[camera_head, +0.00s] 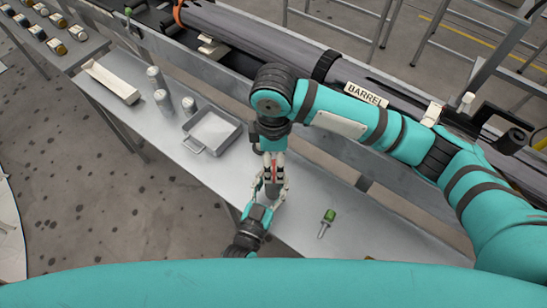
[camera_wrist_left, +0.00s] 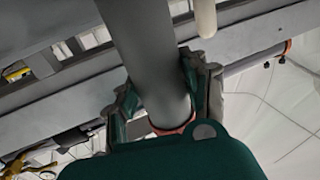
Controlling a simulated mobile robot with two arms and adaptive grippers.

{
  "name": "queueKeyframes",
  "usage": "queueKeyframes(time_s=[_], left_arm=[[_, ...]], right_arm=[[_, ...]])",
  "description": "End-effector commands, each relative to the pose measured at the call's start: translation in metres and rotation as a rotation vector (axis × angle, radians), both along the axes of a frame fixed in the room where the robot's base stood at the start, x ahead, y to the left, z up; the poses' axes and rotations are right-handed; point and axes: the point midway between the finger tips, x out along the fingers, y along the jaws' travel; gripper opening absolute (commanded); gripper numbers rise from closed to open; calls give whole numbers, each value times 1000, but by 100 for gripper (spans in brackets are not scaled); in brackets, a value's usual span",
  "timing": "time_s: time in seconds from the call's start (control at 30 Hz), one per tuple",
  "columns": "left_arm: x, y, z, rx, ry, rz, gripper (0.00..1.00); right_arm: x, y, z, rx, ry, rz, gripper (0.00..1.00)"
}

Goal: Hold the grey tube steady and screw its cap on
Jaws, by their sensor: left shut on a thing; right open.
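The grey tube (camera_wrist_left: 155,60) runs between the two fingers of my left gripper (camera_wrist_left: 163,95) in the left wrist view, with a reddish ring at its lower end near the palm. In the head view my left gripper (camera_head: 271,190) comes up from below and is shut on the tube over the bench. My right gripper (camera_head: 272,165) points down right above it, open, its fingers around a small red part (camera_head: 274,172). I cannot tell whether that red part is the cap or the tube's end, nor how it is seated. The fingers hide much of the tube.
A grey metal bench (camera_head: 225,165) lies beneath. A shallow tray (camera_head: 212,131), white bottles (camera_head: 161,98) and a long open box (camera_head: 110,82) stand to the left. A green-handled tool (camera_head: 328,217) lies to the right. A long barrel (camera_head: 265,45) runs behind.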

Motion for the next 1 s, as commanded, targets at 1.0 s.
queueKeyframes(time_s=[1.0], left_arm=[[0,0,0,0,0,0,0]], right_arm=[[-1,-1,0,-2,4,141,71]])
